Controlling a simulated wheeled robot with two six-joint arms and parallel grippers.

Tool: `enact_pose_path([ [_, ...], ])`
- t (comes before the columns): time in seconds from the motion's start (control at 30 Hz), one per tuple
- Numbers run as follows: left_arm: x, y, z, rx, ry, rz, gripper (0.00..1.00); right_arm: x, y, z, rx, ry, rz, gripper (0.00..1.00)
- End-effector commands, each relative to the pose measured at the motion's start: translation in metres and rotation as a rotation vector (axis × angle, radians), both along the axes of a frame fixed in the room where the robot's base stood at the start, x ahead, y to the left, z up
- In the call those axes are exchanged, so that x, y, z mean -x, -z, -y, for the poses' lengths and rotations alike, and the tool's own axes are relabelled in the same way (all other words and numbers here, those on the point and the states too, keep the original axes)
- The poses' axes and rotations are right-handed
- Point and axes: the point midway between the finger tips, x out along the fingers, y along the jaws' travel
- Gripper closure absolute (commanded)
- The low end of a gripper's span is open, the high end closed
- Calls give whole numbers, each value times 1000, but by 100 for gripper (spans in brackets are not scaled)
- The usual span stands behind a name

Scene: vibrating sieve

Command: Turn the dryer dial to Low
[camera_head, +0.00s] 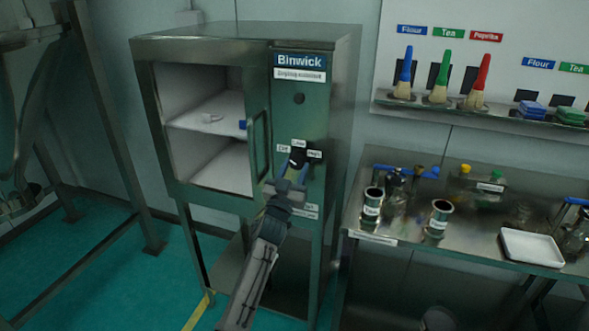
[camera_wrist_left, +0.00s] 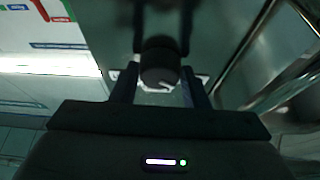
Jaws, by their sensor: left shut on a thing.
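The dryer (camera_head: 299,95) is a grey metal cabinet with a "Binwick" sign. Its black dial (camera_head: 297,158) sits on the right-hand panel, with small white labels around it; the top one seems to read Low, the left one Off and the right one High. My left gripper (camera_head: 293,172) reaches up to the panel and is shut on the dial. In the left wrist view the round dial (camera_wrist_left: 159,65) sits between the two fingers (camera_wrist_left: 158,82), with a white mark at its edge. The exact setting of the dial cannot be told. My right gripper is not in view.
The dryer's left compartment (camera_head: 207,88) is open, with a shelf (camera_head: 190,122) holding small items. A handle (camera_head: 260,145) stands just left of the dial. A metal table (camera_head: 400,215) with jars and a white tray (camera_head: 531,247) is at right. Coloured brushes (camera_head: 441,80) stand on the wall rack.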

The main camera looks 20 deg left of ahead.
Motion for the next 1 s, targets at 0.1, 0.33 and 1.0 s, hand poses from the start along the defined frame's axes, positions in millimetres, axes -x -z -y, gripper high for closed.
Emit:
enact_pose_path([
  [0.1, 0, -5, -1, -46, 0, -2, 82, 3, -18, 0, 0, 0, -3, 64],
  [0.33, 0, -9, -3, -208, 1, 1, 82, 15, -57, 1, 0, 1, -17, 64],
  [1.0, 0, -8, -9, -806, 1, 24, 82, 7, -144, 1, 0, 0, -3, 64],
])
